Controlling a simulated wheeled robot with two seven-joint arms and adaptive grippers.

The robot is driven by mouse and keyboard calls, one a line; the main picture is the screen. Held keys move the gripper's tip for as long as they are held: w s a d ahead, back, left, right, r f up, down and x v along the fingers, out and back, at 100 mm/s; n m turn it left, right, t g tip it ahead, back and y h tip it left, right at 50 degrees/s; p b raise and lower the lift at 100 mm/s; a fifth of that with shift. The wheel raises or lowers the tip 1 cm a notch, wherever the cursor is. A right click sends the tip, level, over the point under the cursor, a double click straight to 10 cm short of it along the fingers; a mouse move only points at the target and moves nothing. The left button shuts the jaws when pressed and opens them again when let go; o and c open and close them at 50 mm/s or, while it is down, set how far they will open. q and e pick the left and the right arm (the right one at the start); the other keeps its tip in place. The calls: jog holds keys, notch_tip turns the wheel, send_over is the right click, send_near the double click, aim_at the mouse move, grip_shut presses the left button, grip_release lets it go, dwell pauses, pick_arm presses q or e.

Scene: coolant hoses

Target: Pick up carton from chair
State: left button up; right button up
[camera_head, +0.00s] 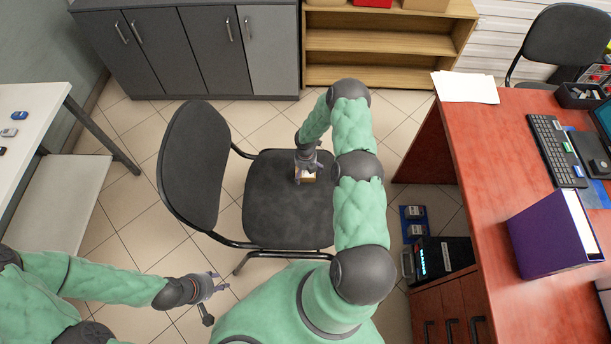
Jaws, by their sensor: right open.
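A small tan and white carton (308,178) rests on the dark seat of the black chair (270,212). My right gripper (307,169) reaches down over the seat, with its fingers at the carton and partly covering it. The fingers are open; whether they touch the carton I cannot tell. My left gripper (212,286) is low at the front left, over the floor, away from the chair, with its fingers spread and nothing between them.
A red-brown desk (485,200) with a purple binder (550,235) and keyboard stands at the right. A white table (30,115) is at the left. Grey cabinets (175,50) and a wooden shelf (380,42) are behind. Tiled floor is free left of the chair.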

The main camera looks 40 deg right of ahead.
notch_tip(320, 180, down, 2)
jog(key=shift+f, duration=0.2)
jog(key=c, duration=1.3)
jog(key=shift+r, duration=0.15)
jog(key=shift+r, duration=0.2)
jog(key=r, duration=0.1)
jog(key=r+p, duration=0.1)
jog(key=r, duration=0.1)
jog(key=shift+s+a+r+p, duration=0.2)
jog(key=shift+s+r+p, duration=0.05)
jog(key=shift+r+p, duration=0.15)
jog(key=s+a+r+p, duration=0.1)
jog(key=s+a+r, duration=0.5)
jog(key=s, duration=0.5)
notch_tip(320, 180, up, 3)
jog(key=shift+s+a+f, duration=0.2)
jog(key=shift+s+a, duration=0.05)
jog(key=shift+a, duration=0.15)
